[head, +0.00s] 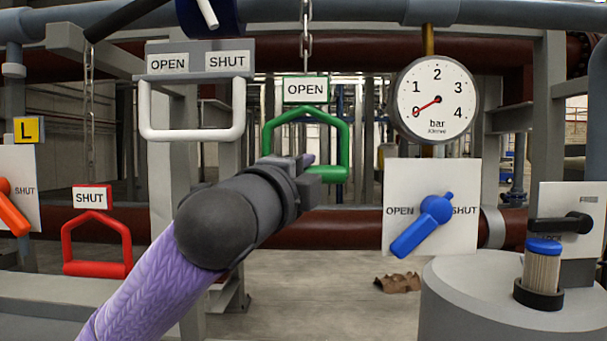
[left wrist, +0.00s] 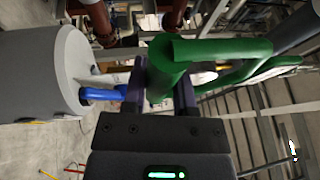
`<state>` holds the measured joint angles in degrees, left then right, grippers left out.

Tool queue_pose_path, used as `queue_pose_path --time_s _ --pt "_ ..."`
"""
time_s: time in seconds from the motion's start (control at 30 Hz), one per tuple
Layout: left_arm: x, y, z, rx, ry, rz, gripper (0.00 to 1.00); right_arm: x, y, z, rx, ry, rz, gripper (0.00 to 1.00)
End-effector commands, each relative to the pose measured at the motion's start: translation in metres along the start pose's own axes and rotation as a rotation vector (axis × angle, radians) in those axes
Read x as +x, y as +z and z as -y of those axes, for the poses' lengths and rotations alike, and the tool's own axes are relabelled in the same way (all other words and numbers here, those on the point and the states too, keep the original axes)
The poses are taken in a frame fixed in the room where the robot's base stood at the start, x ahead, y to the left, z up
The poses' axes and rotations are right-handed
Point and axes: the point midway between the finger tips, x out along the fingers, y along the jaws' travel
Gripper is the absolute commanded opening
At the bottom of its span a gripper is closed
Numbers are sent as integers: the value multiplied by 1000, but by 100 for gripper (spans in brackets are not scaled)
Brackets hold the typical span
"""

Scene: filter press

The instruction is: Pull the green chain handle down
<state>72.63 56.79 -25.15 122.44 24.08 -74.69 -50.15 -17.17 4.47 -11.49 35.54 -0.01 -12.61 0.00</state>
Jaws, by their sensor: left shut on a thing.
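The green chain handle (head: 344,145) hangs from a metal chain (head: 306,40) under a white OPEN sign (head: 305,90), at the centre of the head view. My left gripper (head: 303,163) is at its lower bar, covering the bar's left part. In the left wrist view the green handle (left wrist: 215,50) runs between the two fingers of my left gripper (left wrist: 160,92), which is shut on it. My right gripper is not in view.
A white handle (head: 193,137) hangs at upper left, a red SHUT handle (head: 97,268) at lower left. A pressure gauge (head: 437,100) reads about 0 bar. A blue valve lever (head: 420,228) is to the right, above a grey tank (head: 470,300).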

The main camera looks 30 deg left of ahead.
Motion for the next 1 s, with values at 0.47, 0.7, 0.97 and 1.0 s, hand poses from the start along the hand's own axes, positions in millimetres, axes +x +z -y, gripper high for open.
queue_pose_path --time_s 0.47,0.7,0.97,1.0 --pt "-18 -7 -101 3 6 2 0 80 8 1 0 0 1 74" --pt "-25 -10 -141 1 5 2 0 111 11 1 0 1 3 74" --pt "-25 -11 -145 0 11 0 0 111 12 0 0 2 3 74" --pt "-25 -12 -145 0 12 -1 0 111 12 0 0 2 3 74"
